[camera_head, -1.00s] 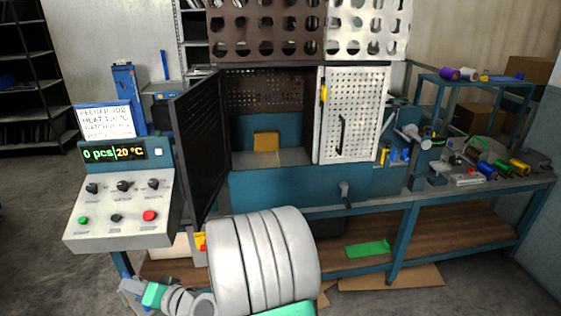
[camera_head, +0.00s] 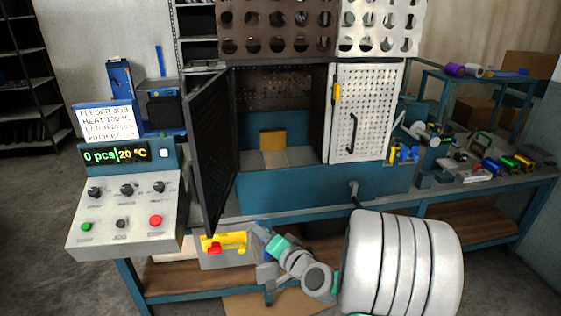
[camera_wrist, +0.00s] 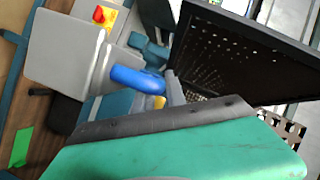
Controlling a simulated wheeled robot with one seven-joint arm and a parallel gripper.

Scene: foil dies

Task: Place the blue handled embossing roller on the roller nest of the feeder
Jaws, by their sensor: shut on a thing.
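The blue handled embossing roller shows its blue handle (camera_wrist: 138,78) in the wrist view, beside a grey finger; its roller end is not clearly visible. My gripper (camera_wrist: 168,90) is shut on it. In the head view my gripper (camera_head: 262,245) is low in front of the bench, left of centre, below the cabinet's open dark door. The feeder seems to be the blue and grey machine (camera_head: 432,138) on the bench right of the cabinet; its roller nest cannot be made out.
The open black perforated door (camera_head: 207,150) juts forward close to my gripper. A yellow switch box with a red knob (camera_head: 222,243) is just left of it. A control panel (camera_head: 120,205) stands at left. Colored rolls (camera_head: 508,164) lie on the right bench.

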